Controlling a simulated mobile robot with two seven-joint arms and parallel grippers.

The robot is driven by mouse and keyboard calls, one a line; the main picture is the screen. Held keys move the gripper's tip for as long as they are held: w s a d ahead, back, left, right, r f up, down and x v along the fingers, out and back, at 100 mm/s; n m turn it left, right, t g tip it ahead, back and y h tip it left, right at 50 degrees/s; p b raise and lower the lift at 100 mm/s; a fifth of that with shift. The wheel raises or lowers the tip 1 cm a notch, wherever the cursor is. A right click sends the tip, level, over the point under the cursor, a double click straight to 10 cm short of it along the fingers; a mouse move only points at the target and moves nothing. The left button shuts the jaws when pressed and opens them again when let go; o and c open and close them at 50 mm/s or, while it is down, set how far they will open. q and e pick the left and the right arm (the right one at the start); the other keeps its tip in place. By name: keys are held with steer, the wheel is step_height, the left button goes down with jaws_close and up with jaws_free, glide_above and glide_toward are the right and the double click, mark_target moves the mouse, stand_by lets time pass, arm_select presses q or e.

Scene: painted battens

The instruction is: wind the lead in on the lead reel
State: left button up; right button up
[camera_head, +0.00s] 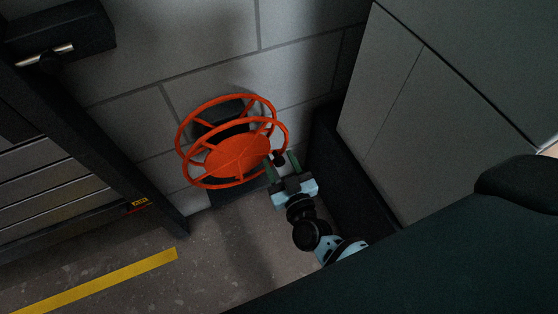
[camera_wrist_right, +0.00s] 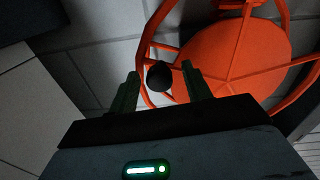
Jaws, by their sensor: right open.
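The lead reel (camera_head: 235,155) is an orange spoked wheel pair with a solid orange disc, set low against the grey block wall. Its dark crank knob (camera_wrist_right: 160,75) stands out near the rim in the right wrist view. My right gripper (camera_head: 282,160) is at the reel's lower right rim. In the wrist view my right gripper (camera_wrist_right: 165,88) is open, with the dark knob between or just beyond its two green fingers. Contact cannot be told. The dark drum between the wheels shows only partly, and no lead can be made out. My left gripper is out of view.
A grey panelled cabinet (camera_head: 440,110) stands close on the right with a dark base. A dark slatted frame (camera_head: 70,140) with a handle stands on the left. A yellow floor stripe (camera_head: 100,280) crosses the bare floor at lower left.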

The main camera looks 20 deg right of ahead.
steer(key=shift+w, duration=0.4)
steer(key=shift+c, duration=0.3)
jaws_close()
